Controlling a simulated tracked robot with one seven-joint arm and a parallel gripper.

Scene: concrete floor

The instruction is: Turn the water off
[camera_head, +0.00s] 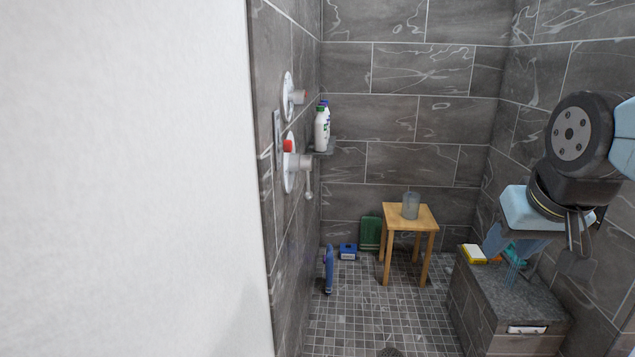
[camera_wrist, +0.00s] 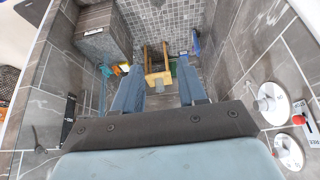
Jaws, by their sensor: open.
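Two round white valve plates are on the left tiled wall in the head view. The upper valve (camera_head: 289,96) has a grey knob with a small red mark. In the wrist view both valves appear at the right, one white and grey (camera_wrist: 271,103), the other with a red part (camera_wrist: 288,152). My gripper (camera_head: 535,248) is at the right in the head view, far from the valves. Its blue fingers (camera_wrist: 160,66) are apart and empty. I cannot make out running water.
A wooden stool (camera_head: 397,220) with a grey cup (camera_head: 411,206) stands at the back. Bottles (camera_head: 321,128) stand on a wall shelf beside the valves. A stone bench (camera_head: 508,288) is below my gripper. A white wall (camera_head: 130,180) fills the left. The middle floor is clear.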

